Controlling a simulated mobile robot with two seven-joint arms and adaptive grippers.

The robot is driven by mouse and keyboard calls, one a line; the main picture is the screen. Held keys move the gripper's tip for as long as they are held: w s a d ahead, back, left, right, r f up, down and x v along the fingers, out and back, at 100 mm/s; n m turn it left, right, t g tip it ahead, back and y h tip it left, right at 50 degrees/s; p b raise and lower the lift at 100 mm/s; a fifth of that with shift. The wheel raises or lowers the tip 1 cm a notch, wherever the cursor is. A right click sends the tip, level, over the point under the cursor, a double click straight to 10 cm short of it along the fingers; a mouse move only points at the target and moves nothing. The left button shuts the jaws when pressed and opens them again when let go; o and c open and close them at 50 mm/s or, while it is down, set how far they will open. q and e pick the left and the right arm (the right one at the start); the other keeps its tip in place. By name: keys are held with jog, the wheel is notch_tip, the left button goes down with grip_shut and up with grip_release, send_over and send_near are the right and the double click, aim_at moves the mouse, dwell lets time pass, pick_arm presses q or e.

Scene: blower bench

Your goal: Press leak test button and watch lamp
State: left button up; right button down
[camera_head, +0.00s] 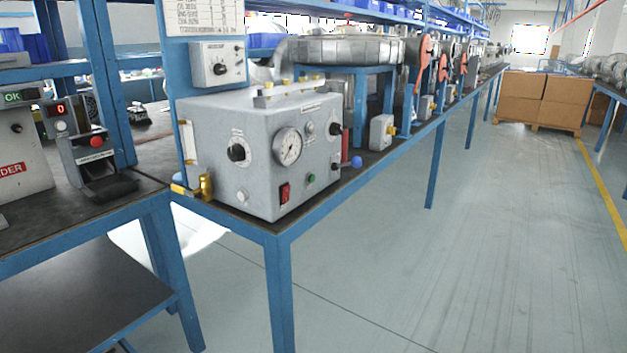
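A grey test box (225,120) stands on a dark bench top with a blue frame, left of centre. Its front has a round pressure gauge (288,146), a black knob (238,152), a red rocker switch (285,193) and a small green button (311,178). A small pale round fitting (242,195) sits low on the left of the front. The labels are too small to read, so I cannot tell which part is the leak test button or the lamp. No part looks clearly lit. Neither of my grippers is in view.
A smaller device with a red button (97,141) and red display (60,109) stands on the left bench. A brass fitting (205,187) juts out at the box's left front corner. Cardboard boxes (543,95) stand far back. The right floor is clear.

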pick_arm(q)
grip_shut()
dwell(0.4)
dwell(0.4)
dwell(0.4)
